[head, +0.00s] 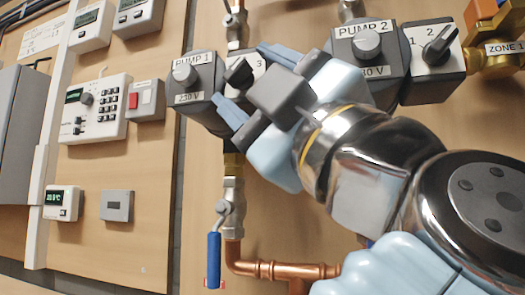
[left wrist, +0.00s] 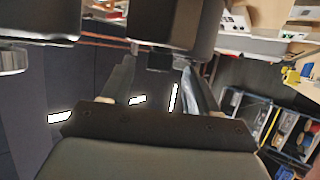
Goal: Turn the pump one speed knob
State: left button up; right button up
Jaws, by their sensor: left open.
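Pump one (head: 205,70) is a dark grey unit labelled "PUMP 1" and "230 V" at the upper middle of the head view. Its black speed knob (head: 239,73) sits on a white plate to the right of the round grey knob (head: 185,75). A "3" shows beside the speed knob; the other marks are hidden. My left gripper (head: 238,72) is open, with one blue finger above right of the speed knob and the other below left. I cannot tell whether the fingers touch it. My right gripper is not in view.
Pump two (head: 405,60), with its own speed knob (head: 440,45), is to the right, close to my arm. A valve with a blue handle (head: 214,258) and copper pipes (head: 275,270) are below. Control boxes (head: 98,108) are on the left wall.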

pick_arm(q)
jog(key=shift+x, duration=0.9)
jog(key=c, duration=1)
jog(key=shift+d+r+n+g+p, duration=0.1)
jog(key=shift+r+n+g+p, duration=0.2)
jog(key=shift+p, duration=0.55)
jog(key=shift+c, duration=0.2)
jog(key=shift+n+g+p, duration=0.3)
jog(key=shift+f, duration=0.25)
